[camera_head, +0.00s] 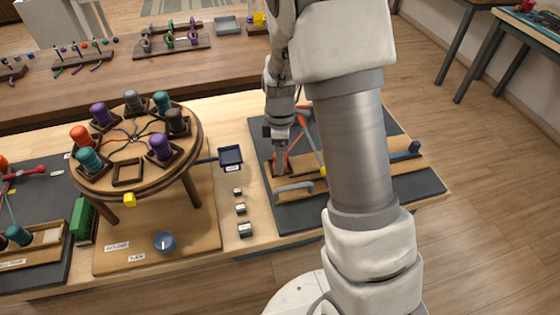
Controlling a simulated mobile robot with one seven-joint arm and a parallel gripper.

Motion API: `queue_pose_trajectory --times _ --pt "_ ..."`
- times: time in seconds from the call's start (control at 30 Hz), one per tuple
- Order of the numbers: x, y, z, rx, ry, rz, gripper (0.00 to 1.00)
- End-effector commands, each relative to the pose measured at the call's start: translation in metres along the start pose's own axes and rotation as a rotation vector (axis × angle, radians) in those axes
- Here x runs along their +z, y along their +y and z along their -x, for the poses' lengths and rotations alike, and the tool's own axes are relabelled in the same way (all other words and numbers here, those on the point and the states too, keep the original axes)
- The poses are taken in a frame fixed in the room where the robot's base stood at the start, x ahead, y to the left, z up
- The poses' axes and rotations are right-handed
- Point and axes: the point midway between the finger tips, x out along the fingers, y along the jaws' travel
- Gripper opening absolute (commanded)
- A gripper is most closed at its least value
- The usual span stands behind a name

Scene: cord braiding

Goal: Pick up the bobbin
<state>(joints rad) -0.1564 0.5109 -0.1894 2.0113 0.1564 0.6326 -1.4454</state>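One square holder (127,172) at the front of the rim is empty. My gripper (281,165) points down over the wooden board on the dark mat, right of the stand. Orange-red parts show beside its fingers. I cannot tell whether they are a bobbin, cord or part of a tool, nor whether the fingers are open.
A small dark blue tray (231,156) lies between the stand and the mat (300,222). A blue round pot (165,242) stands front left. My arm hides part of the mat.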

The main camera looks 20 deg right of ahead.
Motion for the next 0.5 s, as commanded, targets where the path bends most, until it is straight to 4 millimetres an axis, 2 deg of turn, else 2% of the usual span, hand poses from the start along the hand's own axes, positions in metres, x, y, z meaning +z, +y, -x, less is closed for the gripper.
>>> queue_pose_trajectory --times 0.1,0.5 --pt "0.0 -0.0001 0.0004 0.0 0.0 0.0 0.79" --pt "0.0 -0.0001 0.0006 0.0 0.0 0.0 0.07"
